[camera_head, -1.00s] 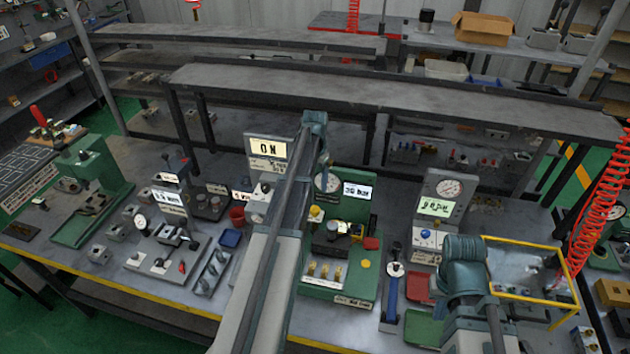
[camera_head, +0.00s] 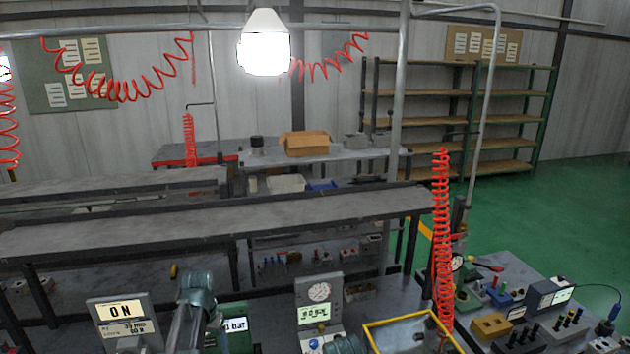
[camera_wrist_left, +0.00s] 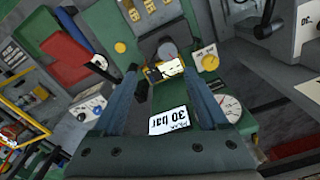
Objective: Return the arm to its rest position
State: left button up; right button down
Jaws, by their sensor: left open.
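My left gripper (camera_wrist_left: 162,76) shows in the left wrist view with its two fingers apart and nothing held between them. It is over a green valve station with a "30 bar" display (camera_wrist_left: 170,120), a round gauge (camera_wrist_left: 229,108) and a yellow knob (camera_wrist_left: 208,62). I cannot tell the exact gap between fingers and station. In the head view my left arm's teal joint (camera_head: 196,288) shows at the bottom, left of centre; its gripper is hidden. Part of my right arm (camera_head: 344,344) shows at the bottom edge. The right gripper is not in view.
An "ON" display unit (camera_head: 121,312) stands left of my arm, and a gauge unit (camera_head: 319,308) stands right of it. A yellow-framed bin (camera_head: 412,322) and a red coiled hose (camera_head: 442,235) are farther right. A long grey shelf (camera_head: 215,222) spans behind the bench.

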pick_arm(q)
jog(key=s+d+n, duration=0.1)
jog(key=s+d, duration=1.3)
jog(key=s+d+f+m+y+b, duration=0.1)
jog(key=s+d+f+m+b, duration=0.2)
jog(key=d+f+b, duration=0.7)
notch_tip(320, 180, down, 3)
jog(key=s+b, duration=0.1)
jog(key=b, duration=0.2)
jog(key=shift+s+f+m+g+b, duration=0.2)
jog(key=shift+s+m+g+b, duration=0.1)
jog(key=shift+m, duration=0.1)
